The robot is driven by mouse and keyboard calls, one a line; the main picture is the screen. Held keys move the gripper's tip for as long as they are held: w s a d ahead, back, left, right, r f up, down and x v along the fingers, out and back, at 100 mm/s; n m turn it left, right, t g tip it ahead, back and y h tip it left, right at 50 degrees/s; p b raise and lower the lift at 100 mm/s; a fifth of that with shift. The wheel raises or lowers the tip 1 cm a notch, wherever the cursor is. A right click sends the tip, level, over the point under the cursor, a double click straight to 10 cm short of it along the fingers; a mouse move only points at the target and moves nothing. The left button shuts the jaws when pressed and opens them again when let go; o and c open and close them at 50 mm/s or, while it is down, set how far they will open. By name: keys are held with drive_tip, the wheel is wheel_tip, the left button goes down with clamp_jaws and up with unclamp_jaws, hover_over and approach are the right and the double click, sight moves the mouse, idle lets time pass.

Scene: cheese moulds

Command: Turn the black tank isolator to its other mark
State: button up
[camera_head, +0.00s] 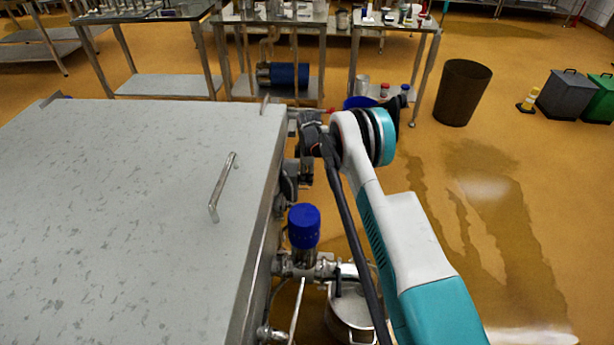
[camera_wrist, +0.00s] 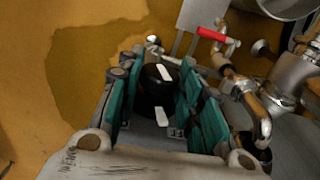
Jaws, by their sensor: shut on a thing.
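The black tank isolator (camera_wrist: 152,95) shows in the wrist view as a round black knob with a white bar on its top face. A second white mark (camera_wrist: 161,116) lies on the near side of it. My gripper (camera_wrist: 158,82) has its teal-padded fingers on either side of the knob and is shut on it. In the head view my gripper (camera_head: 296,172) is beside the right side of the tank (camera_head: 120,180). The isolator cannot be made out there, behind my wrist and arm.
A red-handled valve (camera_wrist: 212,34) and metal pipework (camera_wrist: 248,100) are close to the right of my gripper. A blue-capped fitting (camera_head: 304,226) and a steel pot (camera_head: 350,318) are nearer the head camera. Open floor (camera_head: 500,215) lies to the right.

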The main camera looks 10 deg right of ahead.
drive_tip(key=shift+g, duration=0.3)
drive_tip(key=o, duration=1.1)
drive_tip(key=shift+c, duration=0.2)
drive_tip(key=shift+r, duration=0.1)
wheel_tip(320, 180, up, 12)
drive_tip(key=shift+w+d, duration=0.2)
drive_tip(key=shift+w, duration=0.1)
